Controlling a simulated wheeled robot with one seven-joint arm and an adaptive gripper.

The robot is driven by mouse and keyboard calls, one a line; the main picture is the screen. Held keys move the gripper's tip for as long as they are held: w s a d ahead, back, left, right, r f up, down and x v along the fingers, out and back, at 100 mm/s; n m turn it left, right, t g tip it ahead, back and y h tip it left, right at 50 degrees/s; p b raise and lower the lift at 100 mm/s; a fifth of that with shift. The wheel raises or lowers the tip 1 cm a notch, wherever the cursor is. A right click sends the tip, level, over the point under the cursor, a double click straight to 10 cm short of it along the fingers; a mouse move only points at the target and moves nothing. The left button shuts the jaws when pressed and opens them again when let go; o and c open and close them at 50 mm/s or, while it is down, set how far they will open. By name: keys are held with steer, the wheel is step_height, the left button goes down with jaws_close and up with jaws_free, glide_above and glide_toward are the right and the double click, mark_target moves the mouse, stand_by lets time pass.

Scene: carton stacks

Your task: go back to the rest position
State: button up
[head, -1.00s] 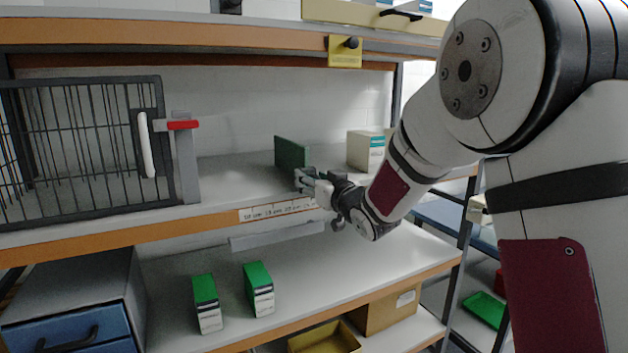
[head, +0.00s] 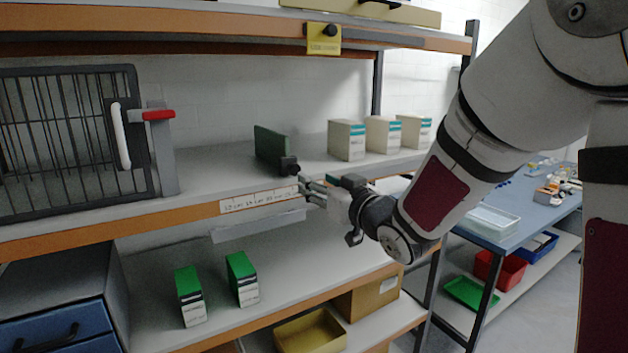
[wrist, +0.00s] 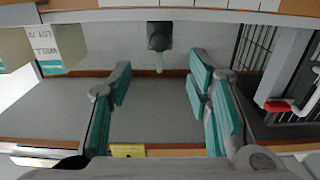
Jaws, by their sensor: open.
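My gripper (head: 314,190) is in front of the upper shelf's front edge, open and empty. In the wrist view its two teal-padded fingers (wrist: 160,80) stand wide apart with bare shelf between them. A dark green upright panel (head: 270,145) stands on the upper shelf just behind and left of the gripper. A dark block (head: 288,165) sits at its front end, and a similar dark block (wrist: 160,37) shows beyond the fingertips in the wrist view. The fingers look apart from it.
Several white cartons (head: 347,140) stand right of the panel. A barred cage door (head: 75,140) with a red-tipped latch (head: 158,115) is at left. Two green-topped cartons (head: 242,279) stand on the lower shelf. A blue table (head: 520,205) is at right, with open floor before it.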

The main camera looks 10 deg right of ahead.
steer(key=shift+d, duration=0.1)
steer(key=s+d+m+g+h, duration=0.3)
steer(key=s+d+g+h, duration=0.25)
steer(key=s, duration=0.75)
steer(key=s+a+f+g, duration=0.1)
steer(key=s+f+g, duration=0.1)
steer(key=s, duration=0.8)
steer(key=s+a+f+g, duration=0.1)
steer(key=s+g, duration=0.3)
steer(key=s, duration=0.6)
steer(key=shift+s+f+m, duration=0.3)
steer(key=shift+s+f, duration=0.1)
steer(key=shift+f, duration=0.4)
